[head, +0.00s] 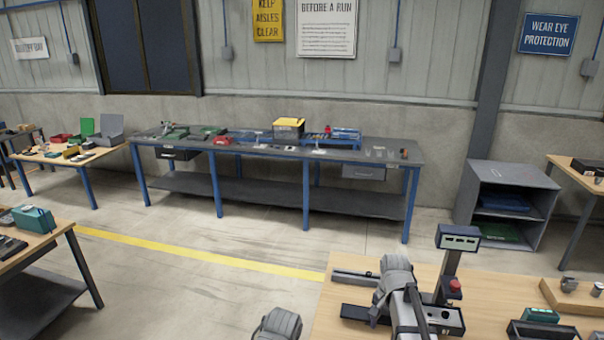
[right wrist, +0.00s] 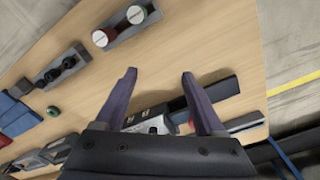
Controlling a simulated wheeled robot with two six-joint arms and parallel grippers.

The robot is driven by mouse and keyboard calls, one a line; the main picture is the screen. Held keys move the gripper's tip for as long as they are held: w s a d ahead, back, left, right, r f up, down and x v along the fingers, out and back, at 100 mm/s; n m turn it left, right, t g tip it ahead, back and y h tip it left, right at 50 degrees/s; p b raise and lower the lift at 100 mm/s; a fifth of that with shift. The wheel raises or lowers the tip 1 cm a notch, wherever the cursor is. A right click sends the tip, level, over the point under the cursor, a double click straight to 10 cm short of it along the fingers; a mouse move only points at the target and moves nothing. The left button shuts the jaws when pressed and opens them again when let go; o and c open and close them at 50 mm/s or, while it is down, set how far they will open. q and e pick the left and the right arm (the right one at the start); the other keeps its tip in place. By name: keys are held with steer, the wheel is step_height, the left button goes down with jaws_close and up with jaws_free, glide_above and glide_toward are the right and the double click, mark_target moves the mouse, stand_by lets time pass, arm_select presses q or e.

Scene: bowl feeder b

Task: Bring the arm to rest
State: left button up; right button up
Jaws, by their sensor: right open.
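My right gripper (right wrist: 159,76) is open in the right wrist view, with its two dark fingers spread apart and nothing between the tips. It is above a wooden table (right wrist: 215,50). A dark device with a light panel (right wrist: 150,112) lies beyond the fingers, partly hidden by the gripper body. In the head view, grey parts of my arm reach over the near table (head: 345,318) at the bottom; the right gripper's tips cannot be made out there. My left gripper does not show.
On the near table stand a dark post-mounted box (head: 458,238) and a red button (head: 455,286). The right wrist view shows a tray with round capped parts (right wrist: 118,27) and a holder with black knobs (right wrist: 58,70). A long blue-legged bench (head: 285,150) stands by the wall; floor between is clear.

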steer(key=s+a+f+n+b, duration=0.3)
steer(key=s+a+n, duration=0.3)
steer(key=s+a, duration=0.2)
steer(key=s+a+f+n+h+b, duration=0.1)
steer(key=s+a+f+n+b, duration=0.3)
steer(key=s+a+n, duration=0.3)
steer(key=shift+s+a, duration=0.85)
steer(key=shift+s, duration=0.2)
